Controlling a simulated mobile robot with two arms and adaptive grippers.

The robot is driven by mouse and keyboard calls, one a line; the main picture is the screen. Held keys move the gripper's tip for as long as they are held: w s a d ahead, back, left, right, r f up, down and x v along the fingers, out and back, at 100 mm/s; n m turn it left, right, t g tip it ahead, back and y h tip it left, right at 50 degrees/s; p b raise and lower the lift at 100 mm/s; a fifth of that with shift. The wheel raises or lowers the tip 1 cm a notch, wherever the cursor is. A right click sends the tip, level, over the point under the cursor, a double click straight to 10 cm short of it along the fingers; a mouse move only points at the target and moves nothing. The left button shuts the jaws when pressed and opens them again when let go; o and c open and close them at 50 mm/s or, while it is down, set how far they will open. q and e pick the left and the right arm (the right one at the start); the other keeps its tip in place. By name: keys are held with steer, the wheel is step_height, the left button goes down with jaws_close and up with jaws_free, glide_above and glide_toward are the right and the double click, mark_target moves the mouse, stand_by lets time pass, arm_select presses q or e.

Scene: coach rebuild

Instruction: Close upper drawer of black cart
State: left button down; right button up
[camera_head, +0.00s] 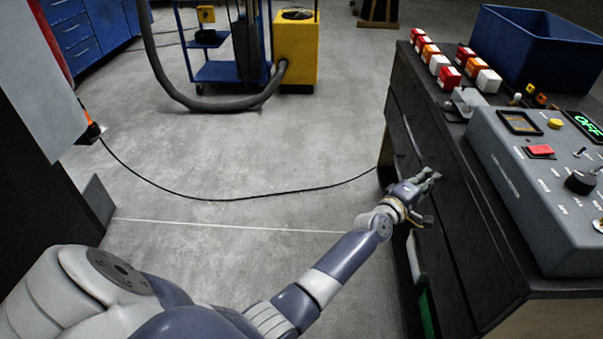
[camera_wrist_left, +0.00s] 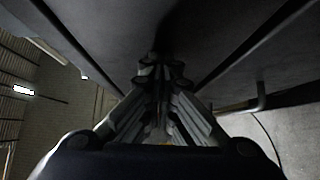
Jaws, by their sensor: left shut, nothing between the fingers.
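The black cart (camera_head: 400,72) stands on the right in the head view, its drawer fronts facing left. The upper drawer (camera_head: 462,215) lies along the side below the top; I cannot tell how far it stands out. My left gripper (camera_head: 432,178) is shut and empty, right at the drawer fronts. In the left wrist view the fingers (camera_wrist_left: 160,75) point at a dark panel (camera_wrist_left: 225,40), with dark gaps running along it and a bar handle (camera_wrist_left: 262,95) at the right. Contact cannot be told. My right gripper is not in view.
On the cart top are a grey control box (camera_head: 510,185), a blue bin (camera_head: 530,50) and several small red, orange and white boxes (camera_head: 449,77). A black cable (camera_head: 240,198) crosses the floor. A blue trolley (camera_head: 215,72) and yellow machine (camera_head: 296,50) stand behind.

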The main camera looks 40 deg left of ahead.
arm_select(q)
steer(key=shift+d+r, duration=0.15)
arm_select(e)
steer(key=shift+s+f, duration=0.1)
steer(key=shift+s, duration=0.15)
arm_select(q)
steer(key=shift+s, duration=0.55)
steer(key=s+a, duration=0.2)
steer(key=s, duration=0.8)
steer(key=shift+s+a, duration=0.3)
steer(key=shift+s, duration=0.05)
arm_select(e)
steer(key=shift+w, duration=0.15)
